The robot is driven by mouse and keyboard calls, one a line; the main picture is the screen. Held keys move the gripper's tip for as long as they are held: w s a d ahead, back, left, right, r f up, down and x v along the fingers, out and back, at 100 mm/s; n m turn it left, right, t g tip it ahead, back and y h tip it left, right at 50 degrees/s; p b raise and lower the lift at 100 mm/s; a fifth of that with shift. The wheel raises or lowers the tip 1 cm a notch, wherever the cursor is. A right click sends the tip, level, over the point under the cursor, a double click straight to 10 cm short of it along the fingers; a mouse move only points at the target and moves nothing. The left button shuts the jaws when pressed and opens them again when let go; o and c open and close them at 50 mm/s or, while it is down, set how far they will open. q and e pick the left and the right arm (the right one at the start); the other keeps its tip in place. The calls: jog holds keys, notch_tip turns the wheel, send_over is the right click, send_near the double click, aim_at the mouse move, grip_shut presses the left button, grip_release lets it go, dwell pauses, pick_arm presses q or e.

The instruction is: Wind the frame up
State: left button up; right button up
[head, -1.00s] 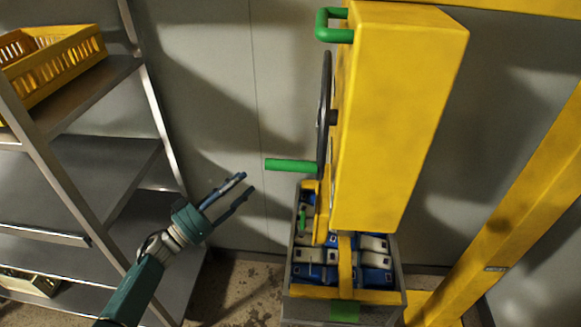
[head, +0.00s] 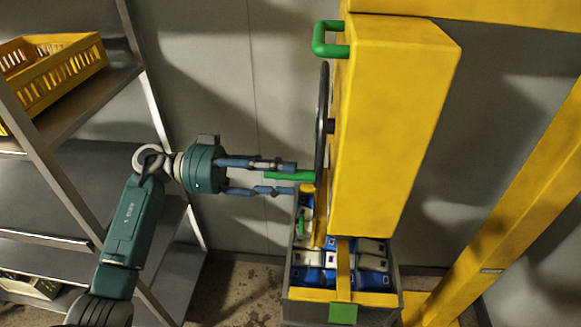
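A tall yellow column (head: 395,125) stands in the middle, with a dark handwheel (head: 322,120) seen edge-on at its left side. A green crank handle (head: 290,175) sticks out left from the wheel's lower part. My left gripper (head: 292,178) points right with its two blue-grey fingers apart. The upper finger lies over the handle in the picture and the lower one below it; I cannot tell whether either touches. The yellow frame (head: 344,265) reaches down into a grey bin (head: 342,308) of blue and white packs. My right gripper is not seen.
A grey metal shelf rack (head: 90,180) stands at the left, with a yellow crate (head: 55,65) on an upper shelf. A green fixed grip (head: 330,40) juts from the column's top left. A slanted yellow beam (head: 520,200) stands at the right.

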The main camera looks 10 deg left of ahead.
pick_arm(q)
jog(key=shift+d, duration=0.95)
jog(key=shift+c, duration=0.2)
grip_shut()
